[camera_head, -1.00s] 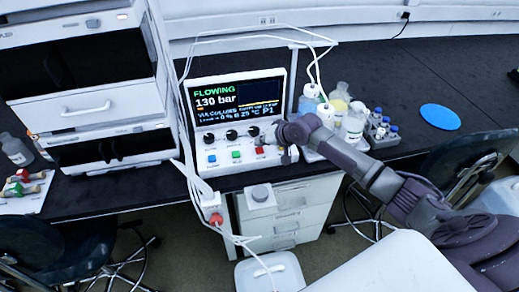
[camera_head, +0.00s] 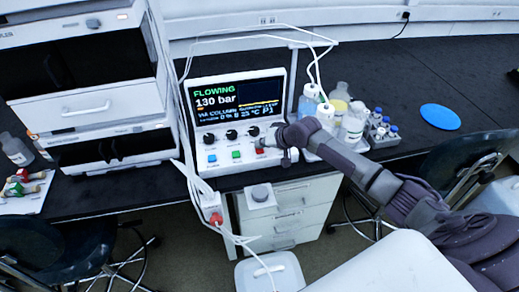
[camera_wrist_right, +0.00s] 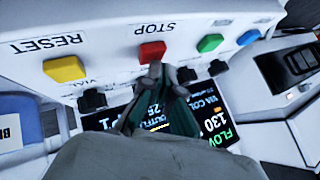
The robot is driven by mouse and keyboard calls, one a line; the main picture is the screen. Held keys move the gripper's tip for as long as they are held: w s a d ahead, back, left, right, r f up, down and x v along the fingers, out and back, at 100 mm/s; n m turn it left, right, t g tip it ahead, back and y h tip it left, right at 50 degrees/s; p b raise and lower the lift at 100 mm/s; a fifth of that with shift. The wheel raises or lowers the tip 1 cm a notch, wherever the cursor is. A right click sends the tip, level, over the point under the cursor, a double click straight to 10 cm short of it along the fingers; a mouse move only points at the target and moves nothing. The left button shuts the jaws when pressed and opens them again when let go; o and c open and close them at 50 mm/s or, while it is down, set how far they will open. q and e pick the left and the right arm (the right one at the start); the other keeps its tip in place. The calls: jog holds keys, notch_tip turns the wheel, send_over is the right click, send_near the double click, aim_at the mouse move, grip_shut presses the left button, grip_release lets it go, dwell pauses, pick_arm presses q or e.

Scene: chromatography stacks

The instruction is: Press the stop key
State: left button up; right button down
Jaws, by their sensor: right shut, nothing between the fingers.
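The stop key is a red square key (camera_wrist_right: 152,52) under the word STOP in the right wrist view, which shows the panel upside down. In the head view the red key (camera_head: 259,150) is on the lower front of the white control box (camera_head: 225,168). My right gripper (camera_wrist_right: 157,72) is shut and empty, its fingertips at the edge of the red key. I cannot tell whether they touch it. In the head view the right gripper (camera_head: 271,140) is just right of the red key. The screen (camera_head: 235,97) reads FLOWING and 130 bar. My left gripper is not in view.
A yellow RESET key (camera_wrist_right: 65,69) sits beside the stop key; a green key (camera_wrist_right: 209,43) and a blue key (camera_wrist_right: 247,37) are on the other side. Black knobs (camera_head: 231,134) line the box above the keys. Bottles (camera_head: 354,121) stand close to the right.

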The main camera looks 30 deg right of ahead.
aim_at(261, 150)
jog(key=shift+f, duration=0.5)
dwell(0.4)
jog(key=shift+r, duration=0.15)
jog(key=shift+r+p, duration=0.85)
jog(key=shift+p, duration=0.1)
notch_tip(261, 150, up, 5)
jog(key=p, duration=0.5)
dwell(0.5)
